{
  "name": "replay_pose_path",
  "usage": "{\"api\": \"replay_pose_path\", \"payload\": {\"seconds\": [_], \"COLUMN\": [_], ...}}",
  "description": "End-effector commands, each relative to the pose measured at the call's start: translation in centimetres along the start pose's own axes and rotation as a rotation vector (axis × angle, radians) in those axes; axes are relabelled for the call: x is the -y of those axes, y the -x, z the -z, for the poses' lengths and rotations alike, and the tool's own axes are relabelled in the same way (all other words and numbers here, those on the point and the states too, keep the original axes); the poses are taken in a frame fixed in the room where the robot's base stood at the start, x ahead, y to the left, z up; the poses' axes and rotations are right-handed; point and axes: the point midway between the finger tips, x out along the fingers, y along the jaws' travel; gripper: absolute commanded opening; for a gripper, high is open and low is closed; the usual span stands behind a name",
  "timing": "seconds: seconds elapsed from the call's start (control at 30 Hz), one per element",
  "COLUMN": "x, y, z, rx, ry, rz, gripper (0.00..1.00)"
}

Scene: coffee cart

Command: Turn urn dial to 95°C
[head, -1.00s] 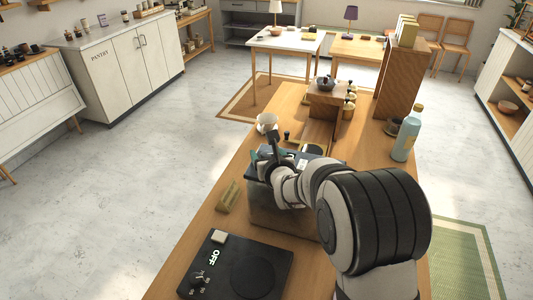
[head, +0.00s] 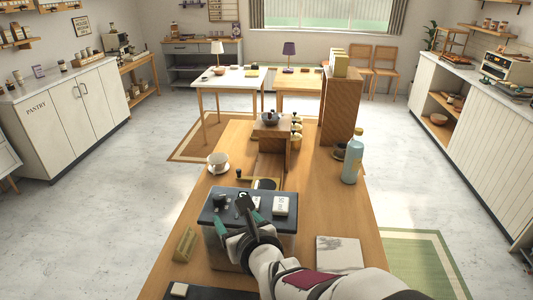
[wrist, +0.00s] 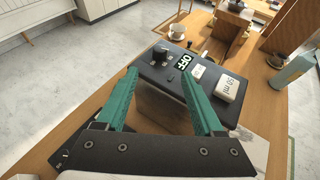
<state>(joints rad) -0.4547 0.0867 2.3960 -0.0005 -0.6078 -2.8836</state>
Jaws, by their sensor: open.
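The urn is a box with a dark top panel (head: 262,197) and a paler body, standing on the wooden counter. Its black dial (wrist: 160,52) is at the top's left side, beside a display reading OFF (wrist: 182,62). The dial also shows in the head view (head: 220,200); I cannot read its setting. My gripper (wrist: 158,74) has teal fingers spread apart with nothing between them. It is over the near part of the urn's top, with the dial beyond the fingertips in the wrist view. Contact with the panel cannot be judged.
A white button marked 50 ml (wrist: 229,88) is at the panel's right. A white cup (head: 217,160) stands beyond the urn, and a blue bottle (head: 352,158) at the right. A small wooden block (head: 184,244) is to the left. A flat black device (head: 205,292) lies in front.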

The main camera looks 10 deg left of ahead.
Motion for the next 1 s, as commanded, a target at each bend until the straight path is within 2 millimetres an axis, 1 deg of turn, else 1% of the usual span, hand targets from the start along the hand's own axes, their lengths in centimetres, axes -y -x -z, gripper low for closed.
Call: {"api": "replay_pose_path", "payload": {"seconds": [0.13, 0.17, 0.23, 0.27, 0.3, 0.37, 0.4, 0.43, 0.47, 0.5, 0.57, 0.6, 0.7, 0.8, 0.87, 0.9, 1.0], "x": [-0.1, -0.2, -1.0, -1.5, -2.2, -3.2, -3.8, -4.1, -4.4, -4.7, -5.1, -5.3, -5.8, -6.0, -6.1, -6.1, -6.0], "y": [-0.1, -0.2, -0.9, -1.4, -2.0, -3.0, -3.5, -3.9, -4.2, -4.5, -4.7, -4.6, -4.2, -3.5, -3.2, -3.1, -3.2], "z": [0.0, 0.0, 0.0, 0.1, 0.1, 0.4, 0.7, 0.9, 1.3, 1.8, 2.7, 3.4, 4.9, 6.0, 6.3, 6.5, 6.5], "rx": [0.001, 0.005, 0.029, 0.044, 0.070, 0.119, 0.155, 0.183, 0.214, 0.259, 0.330, 0.382, 0.499, 0.575, 0.599, -0.601, -0.592], "ry": [-0.015, -0.048, -0.231, -0.360, -0.569, -0.929, -1.172, -1.348, -1.521, -1.745, -2.063, -2.261, -2.667, -2.924, -3.012, 3.011, 2.952], "rz": [0.000, -0.001, -0.008, -0.011, -0.018, -0.029, -0.039, -0.050, -0.062, -0.083, -0.130, -0.173, -0.318, -0.470, -0.538, 0.564, 0.586], "gripper": [0.69, 0.69, 0.69, 0.69, 0.69, 0.69, 0.69, 0.69, 0.69, 0.69, 0.69, 0.69, 0.69, 0.69, 0.69, 0.69, 0.69]}}
